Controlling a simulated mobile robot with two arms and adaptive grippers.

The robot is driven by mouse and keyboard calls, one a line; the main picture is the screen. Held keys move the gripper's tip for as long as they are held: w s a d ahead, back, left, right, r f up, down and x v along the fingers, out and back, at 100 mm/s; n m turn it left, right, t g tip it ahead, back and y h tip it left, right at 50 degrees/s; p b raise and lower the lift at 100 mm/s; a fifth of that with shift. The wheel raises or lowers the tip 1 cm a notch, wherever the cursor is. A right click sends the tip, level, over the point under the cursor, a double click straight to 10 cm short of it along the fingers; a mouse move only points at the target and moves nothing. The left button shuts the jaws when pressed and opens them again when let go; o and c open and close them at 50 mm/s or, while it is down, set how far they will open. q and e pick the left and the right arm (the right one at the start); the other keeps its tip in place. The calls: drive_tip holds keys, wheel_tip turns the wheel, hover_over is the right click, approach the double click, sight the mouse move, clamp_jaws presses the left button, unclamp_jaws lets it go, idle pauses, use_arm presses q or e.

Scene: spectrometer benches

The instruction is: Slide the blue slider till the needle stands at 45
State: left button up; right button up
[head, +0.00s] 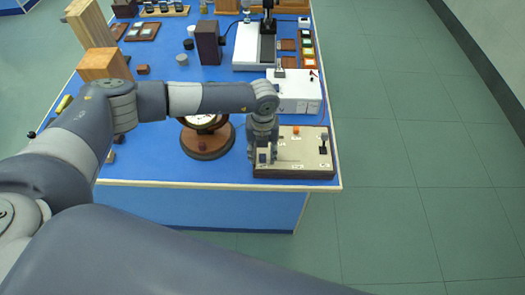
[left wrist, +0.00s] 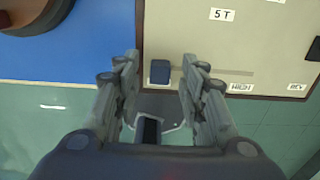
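The blue slider (left wrist: 159,72) is a small dark-blue block at the edge of a beige control panel (left wrist: 190,35). The panel also shows in the head view (head: 305,158), near the front right corner of the bench. My left gripper (left wrist: 158,88) points down at the slider, with one finger on each side and a visible gap to both. It also shows in the head view (head: 263,158), over the panel's left end. A round dial (head: 203,121) stands on a wooden base left of the panel; my arm hides part of it. The needle's reading cannot be made out. My right gripper is out of view.
The panel carries an orange knob (head: 296,129) and a black lever (head: 323,140). A white box (head: 294,95) stands behind it, and a dark brown block (head: 208,43) farther back. The blue bench top (head: 150,165) is clear at the front left.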

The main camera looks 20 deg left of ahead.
sight(280, 161)
use_arm(q)
drive_tip(key=shift+f, duration=0.45)
clamp_jaws()
drive_tip(key=d+b, duration=0.1)
drive_tip(key=d, duration=0.1)
drive_tip(key=w+d+b, duration=0.1)
drive_tip(key=d+b, duration=0.1)
drive_tip(key=shift+w+d+f, duration=0.15)
drive_tip(key=shift+w+d, duration=0.05)
drive_tip(key=shift+d, duration=0.15)
drive_tip(key=shift+w+d+b, duration=0.15)
drive_tip(key=shift+d+b, duration=0.15)
drive_tip(key=shift+d, duration=0.2)
drive_tip(key=shift+a+r, duration=0.2)
unclamp_jaws()
drive_tip(key=shift+a, duration=0.15)
